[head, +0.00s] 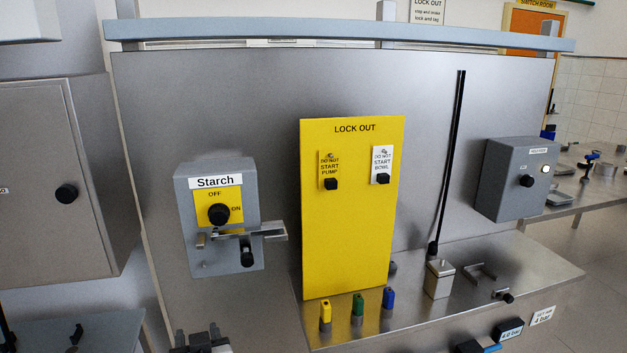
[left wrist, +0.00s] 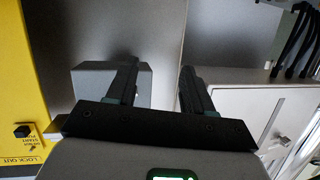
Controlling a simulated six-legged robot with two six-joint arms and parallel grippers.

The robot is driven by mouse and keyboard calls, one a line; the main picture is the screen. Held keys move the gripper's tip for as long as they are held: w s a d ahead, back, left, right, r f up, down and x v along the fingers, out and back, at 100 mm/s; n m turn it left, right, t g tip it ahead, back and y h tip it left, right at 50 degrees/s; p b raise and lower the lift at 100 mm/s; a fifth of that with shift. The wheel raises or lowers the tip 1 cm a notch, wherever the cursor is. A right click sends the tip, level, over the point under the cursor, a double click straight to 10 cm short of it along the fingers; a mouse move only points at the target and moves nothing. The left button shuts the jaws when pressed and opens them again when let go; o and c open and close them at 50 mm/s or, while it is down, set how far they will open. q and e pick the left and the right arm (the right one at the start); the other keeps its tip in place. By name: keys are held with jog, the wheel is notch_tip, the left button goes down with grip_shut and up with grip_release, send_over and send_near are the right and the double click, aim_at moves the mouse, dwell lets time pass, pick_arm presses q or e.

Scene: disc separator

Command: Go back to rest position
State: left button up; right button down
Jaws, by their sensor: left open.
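My left gripper (head: 200,338) shows at the bottom left edge of the head view, low and in front of the grey Starch box (head: 218,258), apart from it. In the left wrist view my left gripper (left wrist: 158,68) has its two dark fingers spread wide, with nothing between them. The Starch box (left wrist: 84,84) shows behind the fingers there. In the head view its black knob (head: 219,214) sits on a yellow OFF/ON plate, with a metal latch and black handle below. My right gripper is not in view.
A yellow LOCK OUT board (head: 350,225) stands mid-panel; it also fills the left of the wrist view (left wrist: 20,70). Yellow, green and blue pegs stand on the steel shelf (head: 420,315) before it. A grey box (head: 505,195) is at right, a cabinet (head: 40,240) at left.

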pick_arm(q)
jog(key=s+f+m+g+h, duration=0.1)
jog(key=s+f+g+h, duration=0.3)
jog(key=f, duration=1)
jog(key=s+f+m+g+h, duration=0.15)
jog(key=s+f, duration=0.35)
jog(key=f, duration=0.9)
jog(key=s+d+f+g+h, duration=0.2)
jog(key=s+d, duration=0.3)
jog(key=s, duration=0.3)
jog(key=s+d+f+g+h, duration=0.3)
jog(key=s+d+f+g, duration=0.2)
jog(key=s, duration=0.3)
jog(key=shift+s, duration=0.15)
